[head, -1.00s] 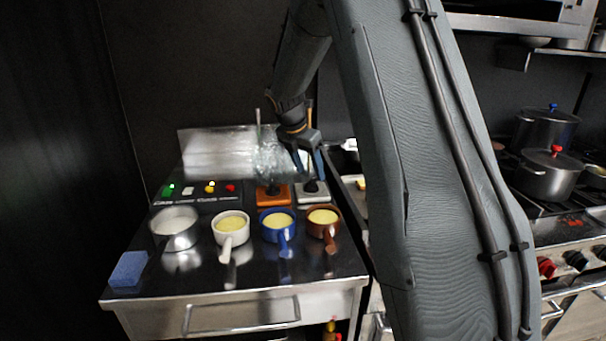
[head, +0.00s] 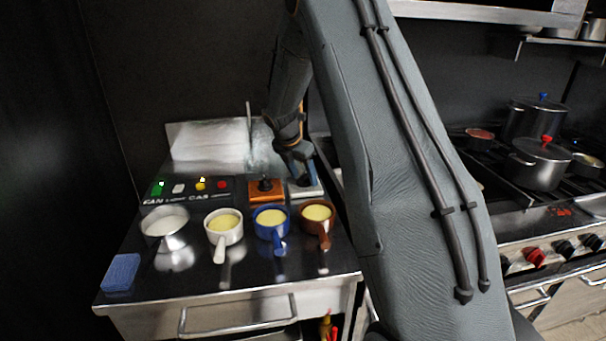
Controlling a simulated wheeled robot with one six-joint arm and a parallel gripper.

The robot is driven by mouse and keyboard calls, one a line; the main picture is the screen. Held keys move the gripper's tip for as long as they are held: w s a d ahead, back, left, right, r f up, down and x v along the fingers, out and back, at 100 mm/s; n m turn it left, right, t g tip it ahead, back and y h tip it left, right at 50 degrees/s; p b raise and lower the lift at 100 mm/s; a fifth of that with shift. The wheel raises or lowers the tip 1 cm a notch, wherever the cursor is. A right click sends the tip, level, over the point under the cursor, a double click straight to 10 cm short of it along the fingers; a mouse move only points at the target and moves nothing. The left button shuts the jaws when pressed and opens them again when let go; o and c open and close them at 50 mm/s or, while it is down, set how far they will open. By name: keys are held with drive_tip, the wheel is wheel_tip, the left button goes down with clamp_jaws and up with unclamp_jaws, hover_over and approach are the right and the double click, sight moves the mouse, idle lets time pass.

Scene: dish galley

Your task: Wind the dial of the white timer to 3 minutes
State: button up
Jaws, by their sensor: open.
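The white timer (head: 313,191) sits at the back right of the steel counter, just right of an orange timer (head: 256,196) with a black dial. My gripper (head: 302,177) is open and points down over the white timer. Its fingers are at the dial's place and hide the dial and its setting. I cannot tell whether they touch it. The orange timer's dial is in clear view beside the fingers.
A button panel (head: 190,189) is at the back left, a blue sponge (head: 121,272) at the front left. A stove with pots (head: 540,165) is at right.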

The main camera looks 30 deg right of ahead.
drive_tip(key=c, duration=1.1)
drive_tip(key=shift+o, duration=0.2)
drive_tip(key=o, duration=1.1)
drive_tip(key=shift+c, duration=0.2)
drive_tip(key=shift+r, duration=0.1)
drive_tip(key=b+v, duration=0.2)
drive_tip(key=v, duration=0.5)
drive_tip(key=shift+a+r, duration=0.15)
drive_tip(key=shift+r, duration=0.15)
